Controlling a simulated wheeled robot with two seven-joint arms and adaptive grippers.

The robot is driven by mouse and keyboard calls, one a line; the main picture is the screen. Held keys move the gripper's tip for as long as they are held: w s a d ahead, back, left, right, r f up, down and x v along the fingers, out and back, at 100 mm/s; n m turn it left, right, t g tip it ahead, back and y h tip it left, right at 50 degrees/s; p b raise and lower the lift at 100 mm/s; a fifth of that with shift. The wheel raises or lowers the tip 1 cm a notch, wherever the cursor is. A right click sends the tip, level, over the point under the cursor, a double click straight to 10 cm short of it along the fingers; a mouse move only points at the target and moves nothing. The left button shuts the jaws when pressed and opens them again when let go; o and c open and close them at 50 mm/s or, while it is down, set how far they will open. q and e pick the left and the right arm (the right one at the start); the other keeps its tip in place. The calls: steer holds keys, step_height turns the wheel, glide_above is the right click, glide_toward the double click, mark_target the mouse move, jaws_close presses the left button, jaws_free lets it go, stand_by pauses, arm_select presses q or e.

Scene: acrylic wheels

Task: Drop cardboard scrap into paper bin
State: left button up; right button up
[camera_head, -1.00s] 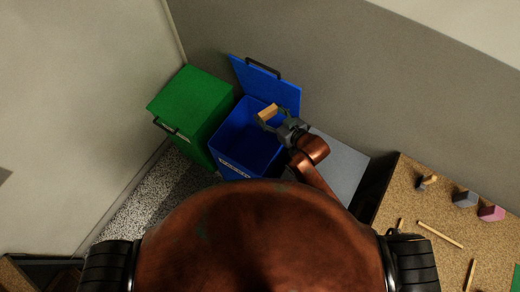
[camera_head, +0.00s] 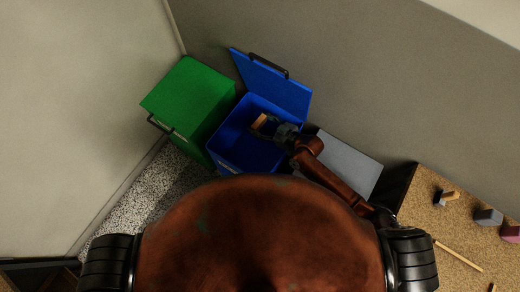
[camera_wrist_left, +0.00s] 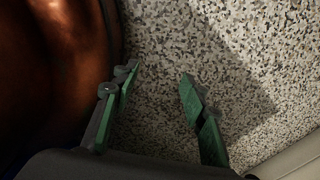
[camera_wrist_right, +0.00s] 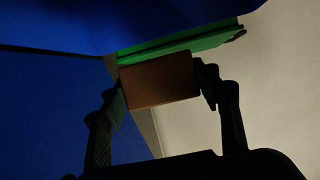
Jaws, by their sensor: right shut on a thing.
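The cardboard scrap (camera_head: 260,121) is a small tan-brown block in the head view. My right gripper (camera_head: 270,127) is shut on it and holds it over the open top of the blue bin (camera_head: 240,143). In the right wrist view the scrap (camera_wrist_right: 160,79) sits between both fingers of the right gripper (camera_wrist_right: 163,84), with blue bin surfaces (camera_wrist_right: 45,90) to the left. The blue lid (camera_head: 272,82) is raised against the wall. My left gripper (camera_wrist_left: 158,82) shows in the left wrist view, fingers apart and empty above the speckled floor.
A closed green bin (camera_head: 189,102) stands left of the blue one. A grey closed lid or box top (camera_head: 345,165) is to the right. A cork-topped table (camera_head: 430,215) at right holds several small blocks and sticks. Walls stand behind and at left.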

step_height(320, 180, down, 3)
steer(key=shift+r+b, duration=0.1)
steer(key=shift+b, duration=0.8)
steer(key=o, duration=0.9)
steer(key=shift+c, duration=0.2)
steer(key=shift+s+d, duration=0.1)
arm_select(q)
steer(key=shift+w+d+f, duration=0.1)
steer(key=shift+w+f, duration=0.25)
steer(key=shift+f, duration=0.3)
steer(key=shift+w+f, duration=0.35)
steer(key=shift+f, duration=0.25)
arm_select(e)
steer(key=v, duration=1.1)
steer(key=shift+s+d+r, duration=0.2)
steer(key=shift+s, duration=0.05)
